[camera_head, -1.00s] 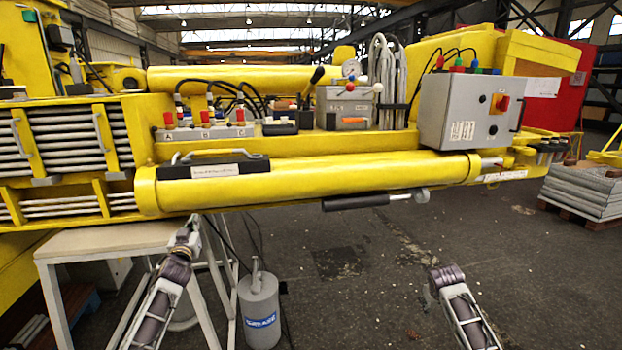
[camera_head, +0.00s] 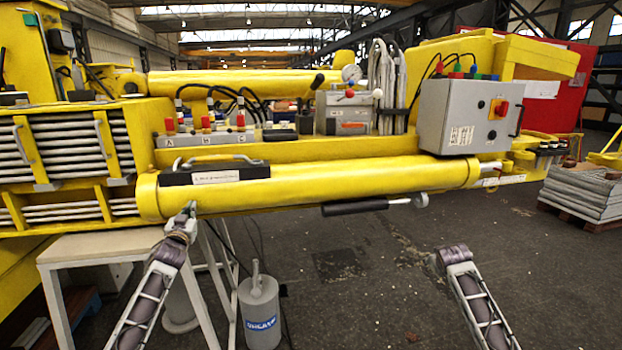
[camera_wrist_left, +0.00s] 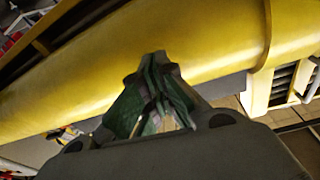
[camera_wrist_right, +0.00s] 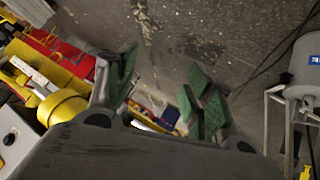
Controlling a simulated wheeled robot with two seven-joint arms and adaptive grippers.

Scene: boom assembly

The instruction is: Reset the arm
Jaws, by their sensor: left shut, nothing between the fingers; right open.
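My left gripper (camera_head: 187,214) is shut and empty, in front of the left end of the big yellow cylinder (camera_head: 320,187). In the left wrist view its closed green-padded fingers (camera_wrist_left: 156,80) lie over the yellow cylinder (camera_wrist_left: 215,45); whether they touch it I cannot tell. My right gripper (camera_head: 440,262) is in front of the dark floor, well below the cylinder. In the right wrist view its green-padded fingers (camera_wrist_right: 162,85) stand apart with nothing between them.
A bench (camera_head: 100,245) stands under the boom at left, with a grey canister (camera_head: 259,305) beside it. A grey control box (camera_head: 455,125) sits at right. The floor (camera_head: 350,270) between my arms is mostly clear.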

